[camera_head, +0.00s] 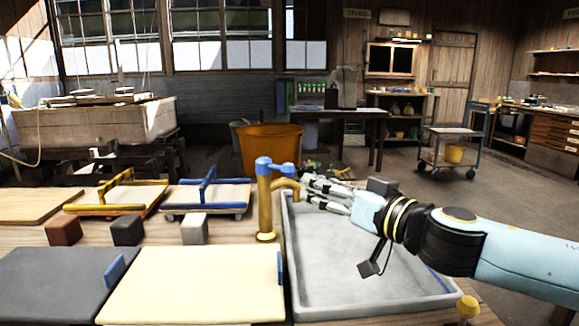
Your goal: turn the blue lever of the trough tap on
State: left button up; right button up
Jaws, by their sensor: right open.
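The trough tap (265,208) is a yellow brass post with a curved spout, standing at the left edge of the grey trough (375,270). Its blue lever (275,165) lies across the top of the post and points to the right. My right gripper (306,188) comes in from the right above the trough. Its fingers are open and empty, pointing left, just right of the spout and slightly below the lever's end. I cannot tell whether a finger touches the spout. My left gripper is not in view.
Left of the tap are framed moulds with a yellow handle (112,190) and a blue handle (205,185), and small blocks (128,231). A dark board (60,285) and a cream board (190,285) lie in front. An orange bucket (268,143) stands behind the tap.

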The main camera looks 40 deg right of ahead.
aim_at(294, 174)
jog(key=w+p, duration=0.2)
jog(key=w, duration=0.3)
jog(key=shift+w+a+r+p, duration=0.25)
jog(key=shift+a+r+p, duration=0.05)
jog(key=shift+r+p, duration=0.1)
jog(key=w, duration=0.1)
jog(key=w+b, duration=0.1)
jog(key=w, duration=0.1)
jog(key=shift+w+f, duration=0.3)
jog(key=shift+f, duration=0.05)
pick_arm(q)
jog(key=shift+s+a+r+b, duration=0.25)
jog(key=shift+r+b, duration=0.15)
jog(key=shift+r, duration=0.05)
pick_arm(e)
jog(key=shift+w+a+r, duration=0.1)
jog(key=shift+w, duration=0.55)
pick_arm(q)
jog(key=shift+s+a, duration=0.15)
pick_arm(e)
grip_shut()
